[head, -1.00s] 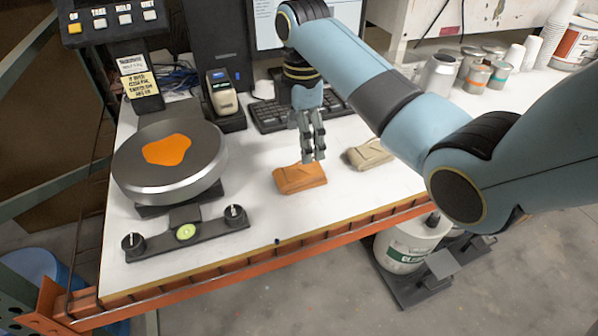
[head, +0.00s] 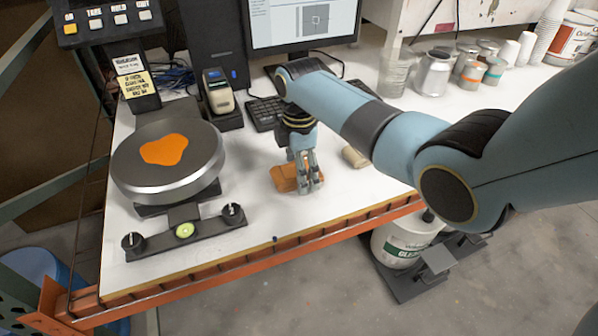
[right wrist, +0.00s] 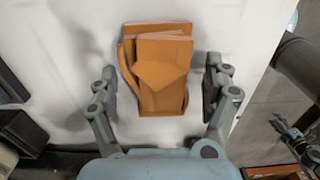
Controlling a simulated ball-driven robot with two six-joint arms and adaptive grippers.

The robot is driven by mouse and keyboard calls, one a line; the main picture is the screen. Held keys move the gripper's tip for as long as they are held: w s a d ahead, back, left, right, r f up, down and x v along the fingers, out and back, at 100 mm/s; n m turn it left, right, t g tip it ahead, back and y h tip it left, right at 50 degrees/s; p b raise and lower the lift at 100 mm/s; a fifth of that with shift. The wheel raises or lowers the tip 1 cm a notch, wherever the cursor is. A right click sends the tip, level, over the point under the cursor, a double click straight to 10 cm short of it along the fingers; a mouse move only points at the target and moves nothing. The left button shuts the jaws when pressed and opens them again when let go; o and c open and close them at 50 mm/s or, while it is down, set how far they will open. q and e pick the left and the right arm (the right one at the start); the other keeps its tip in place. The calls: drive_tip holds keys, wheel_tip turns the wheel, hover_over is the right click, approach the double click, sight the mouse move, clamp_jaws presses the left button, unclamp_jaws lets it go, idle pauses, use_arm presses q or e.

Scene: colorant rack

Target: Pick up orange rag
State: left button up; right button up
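The orange rag (head: 285,177) lies folded on the white table, right of the scale. It also shows in the right wrist view (right wrist: 160,70), between the spread fingers. My right gripper (head: 308,186) is down at the rag, with its fingers in front of part of it. In the right wrist view my right gripper (right wrist: 160,88) is open, one finger on each side of the rag, with white table showing between fingers and cloth.
A beige folded cloth (head: 354,157) lies right of the rag, partly behind my right arm. A round scale with an orange blob on its plate (head: 185,172) stands at left. A keyboard (head: 262,113) is behind. The table's front edge (head: 330,228) is close.

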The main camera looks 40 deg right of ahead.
drive_tip(key=c, duration=1)
drive_tip(key=shift+o, duration=0.2)
drive_tip(key=shift+r, duration=0.5)
wheel_tip(320, 180, up, 3)
drive_tip(key=shift+d+r, duration=0.1)
drive_tip(key=shift+r, duration=0.05)
drive_tip(key=s+d+r, duration=0.3)
drive_tip(key=s+r, duration=0.3)
drive_tip(key=s, duration=0.5)
drive_tip(key=shift+d+r+b, duration=0.2)
drive_tip(key=shift+r+b, duration=0.15)
drive_tip(key=shift+b, duration=0.05)
drive_tip(key=o, duration=0.4)
drive_tip(key=c, duration=0.4)
